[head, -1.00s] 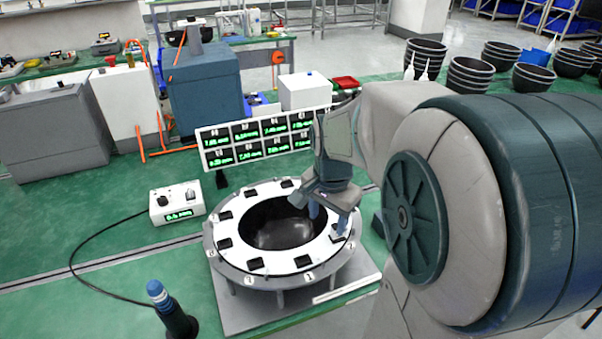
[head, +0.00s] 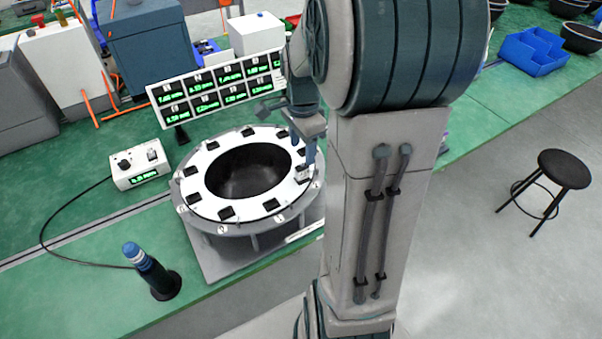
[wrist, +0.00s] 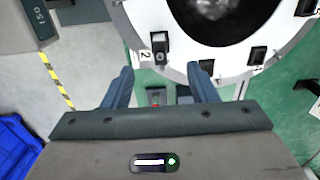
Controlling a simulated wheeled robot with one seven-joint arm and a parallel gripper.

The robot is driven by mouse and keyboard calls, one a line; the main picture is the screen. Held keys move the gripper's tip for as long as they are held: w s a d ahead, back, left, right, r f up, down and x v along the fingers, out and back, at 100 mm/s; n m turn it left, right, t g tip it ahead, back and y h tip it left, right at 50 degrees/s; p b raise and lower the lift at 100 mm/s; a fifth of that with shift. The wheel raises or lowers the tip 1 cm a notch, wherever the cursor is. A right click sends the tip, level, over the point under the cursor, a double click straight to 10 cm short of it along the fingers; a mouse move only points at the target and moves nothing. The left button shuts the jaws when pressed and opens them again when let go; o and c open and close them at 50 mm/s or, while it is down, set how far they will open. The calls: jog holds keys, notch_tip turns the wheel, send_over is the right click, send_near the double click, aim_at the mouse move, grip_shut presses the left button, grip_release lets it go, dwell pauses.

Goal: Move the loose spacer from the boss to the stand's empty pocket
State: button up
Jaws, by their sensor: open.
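A white ring-shaped stand (head: 213,152) with a dark bowl-like centre holds several small black blocks around its top. In the wrist view, one block (wrist: 160,48) beside the label 2 has a grey part with a round spot. It lies ahead of my gripper (wrist: 161,69), roughly in line with the gap between the fingers. My gripper is open, and nothing is seen held. In the head view, my gripper (head: 306,150) is over the ring's right side, partly overlapped by my arm. I cannot tell which block is the loose spacer or which pocket is empty.
A panel of green readouts (head: 218,88) stands behind the ring. A small meter box (head: 140,164) and a dark post with a blue top (head: 152,272) stand left and front-left. A blue bin (head: 534,52) and a black stool (head: 563,170) are at right.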

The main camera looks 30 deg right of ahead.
aim_at(302, 163)
notch_tip(302, 163, down, 8)
jog(key=b, duration=0.5)
jog(key=shift+b, duration=0.35)
jog(key=shift+c, duration=0.3)
dwell(0.4)
grip_shut()
jog(key=shift+r, duration=0.2)
jog(key=shift+r+p, duration=2.25)
jog(key=shift+r, duration=0.6)
